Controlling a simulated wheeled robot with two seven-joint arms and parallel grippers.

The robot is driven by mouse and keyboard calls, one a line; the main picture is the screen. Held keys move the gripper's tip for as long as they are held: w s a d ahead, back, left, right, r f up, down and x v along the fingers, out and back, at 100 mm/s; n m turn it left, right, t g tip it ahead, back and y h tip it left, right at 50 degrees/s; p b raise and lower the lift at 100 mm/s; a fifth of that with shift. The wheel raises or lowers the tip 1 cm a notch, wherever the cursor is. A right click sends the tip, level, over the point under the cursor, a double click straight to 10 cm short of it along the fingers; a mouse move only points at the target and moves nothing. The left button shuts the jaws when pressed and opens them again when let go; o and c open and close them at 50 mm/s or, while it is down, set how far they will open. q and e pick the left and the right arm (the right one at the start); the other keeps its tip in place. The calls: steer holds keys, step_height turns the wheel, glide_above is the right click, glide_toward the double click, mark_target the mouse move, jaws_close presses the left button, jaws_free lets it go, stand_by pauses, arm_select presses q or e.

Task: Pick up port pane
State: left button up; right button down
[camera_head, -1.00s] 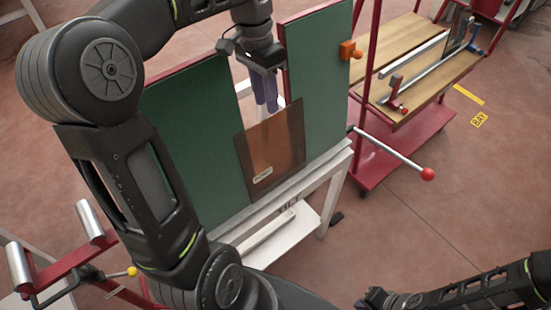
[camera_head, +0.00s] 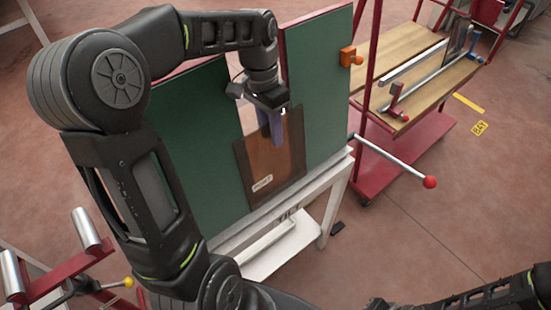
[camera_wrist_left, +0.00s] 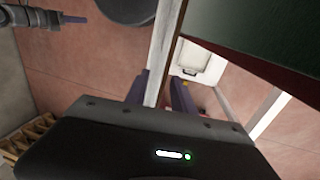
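The brown, see-through pane (camera_head: 279,173) with a small white label stands in the gap between two green panels, above the white ledge, in the head view. My left gripper (camera_head: 273,141) points down at the pane's top, its fingers overlapping the upper part. In the left wrist view, the two fingers (camera_wrist_left: 160,92) are apart, with a thin pale strip running between them. I cannot tell whether that strip is the pane's edge or the frame behind. My right gripper (camera_head: 380,303) is low at the bottom edge, too cut off to read.
The green panel (camera_head: 318,95) rises close to the right of the left gripper. An orange clamp (camera_head: 350,56) sits on its edge. A lever with a red ball (camera_head: 429,182) sticks out to the right.

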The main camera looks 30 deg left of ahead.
arm_select(q)
steer(key=shift+d+f, duration=0.1)
steer(key=shift+f, duration=0.3)
jaws_close()
stand_by(0.4)
stand_by(1.1)
